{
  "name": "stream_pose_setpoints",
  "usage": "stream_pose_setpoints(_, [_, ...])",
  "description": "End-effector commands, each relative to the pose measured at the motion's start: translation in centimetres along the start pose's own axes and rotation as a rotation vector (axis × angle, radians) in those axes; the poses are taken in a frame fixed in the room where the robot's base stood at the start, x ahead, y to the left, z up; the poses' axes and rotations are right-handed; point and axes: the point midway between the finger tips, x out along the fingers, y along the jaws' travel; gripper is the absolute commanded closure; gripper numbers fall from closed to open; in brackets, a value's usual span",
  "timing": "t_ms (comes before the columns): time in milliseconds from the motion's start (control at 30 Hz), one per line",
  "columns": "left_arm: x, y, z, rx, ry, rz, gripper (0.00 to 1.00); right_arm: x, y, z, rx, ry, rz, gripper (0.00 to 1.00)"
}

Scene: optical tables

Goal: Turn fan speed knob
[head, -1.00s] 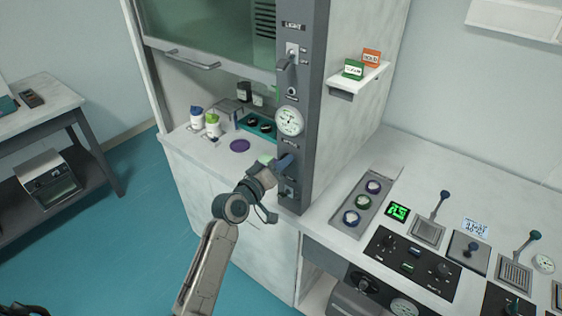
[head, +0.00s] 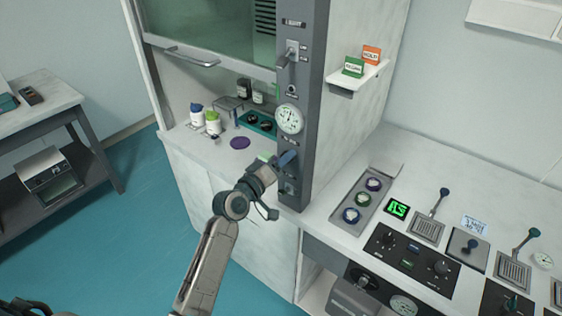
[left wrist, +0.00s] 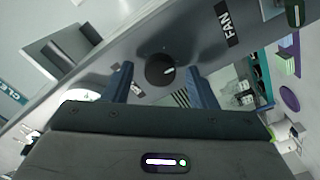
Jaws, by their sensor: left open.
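The fan speed knob (left wrist: 160,70) is a round black knob with a white mark, on a grey panel beside a black "FAN" label (left wrist: 228,24). In the left wrist view it shows between the two blue fingers of my open left gripper (left wrist: 159,74), with a gap on both sides. In the head view my left gripper (head: 275,166) is at the lower part of the fume hood's dark grey control column (head: 306,100). It hides the knob there. My right gripper is not in view.
Above the gripper, the column carries a round gauge (head: 289,119) and a lever switch (head: 287,56). The hood's work surface holds bottles (head: 212,122) and a purple disc (head: 240,143). A counter with levers and a black control panel (head: 412,262) stands at right.

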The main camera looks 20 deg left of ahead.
Motion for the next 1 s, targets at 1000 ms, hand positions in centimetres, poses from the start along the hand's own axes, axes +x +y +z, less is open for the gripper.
stream_pose_setpoints(1000, [-10.8, 0.0, 0.0, -0.001, 0.0, 0.0, 0.48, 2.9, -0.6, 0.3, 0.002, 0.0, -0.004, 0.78])
